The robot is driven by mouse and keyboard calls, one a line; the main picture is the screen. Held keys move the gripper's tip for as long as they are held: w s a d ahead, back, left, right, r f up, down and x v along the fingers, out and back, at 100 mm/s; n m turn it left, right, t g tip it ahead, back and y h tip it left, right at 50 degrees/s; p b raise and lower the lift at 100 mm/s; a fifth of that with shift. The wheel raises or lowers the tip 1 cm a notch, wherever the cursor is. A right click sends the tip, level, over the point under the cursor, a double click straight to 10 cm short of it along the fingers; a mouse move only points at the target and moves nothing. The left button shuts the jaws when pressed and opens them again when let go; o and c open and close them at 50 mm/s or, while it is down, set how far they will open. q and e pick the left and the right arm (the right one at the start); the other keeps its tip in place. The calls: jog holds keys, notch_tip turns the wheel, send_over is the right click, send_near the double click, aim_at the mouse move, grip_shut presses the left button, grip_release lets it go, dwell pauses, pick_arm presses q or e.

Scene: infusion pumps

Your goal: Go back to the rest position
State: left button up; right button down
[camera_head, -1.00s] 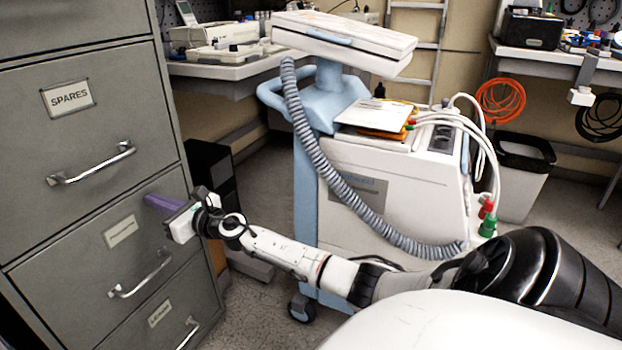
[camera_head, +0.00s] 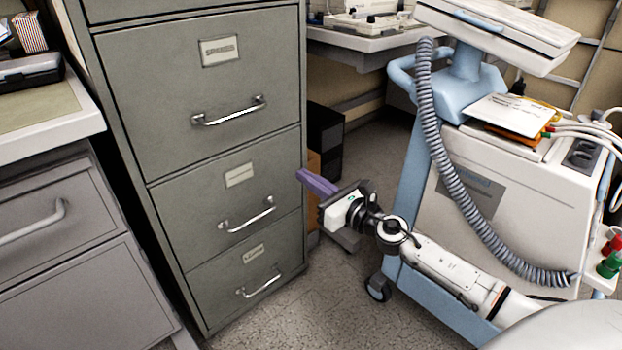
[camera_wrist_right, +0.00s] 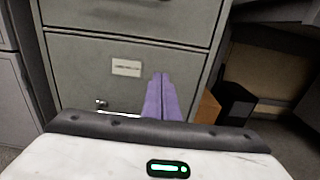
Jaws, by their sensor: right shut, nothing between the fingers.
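My right gripper (camera_head: 317,182) reaches in from the right in the head view. Its purple fingers are together with nothing between them, and they point at the right edge of the grey filing cabinet (camera_head: 140,100). The purple fingers (camera_wrist_right: 160,98) also show in the right wrist view, side by side, in front of a labelled drawer. I see no contact with the cabinet. The cabinet's drawers look closed. My left gripper is not in view.
A white and blue medical cart (camera_head: 490,200) with a grey corrugated hose (camera_head: 436,150) stands right beside my right arm. A workbench (camera_head: 50,125) with drawers is at the left. Speckled floor (camera_head: 320,285) is clear between cabinet and cart.

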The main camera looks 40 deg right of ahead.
jog(key=shift+s, duration=0.35)
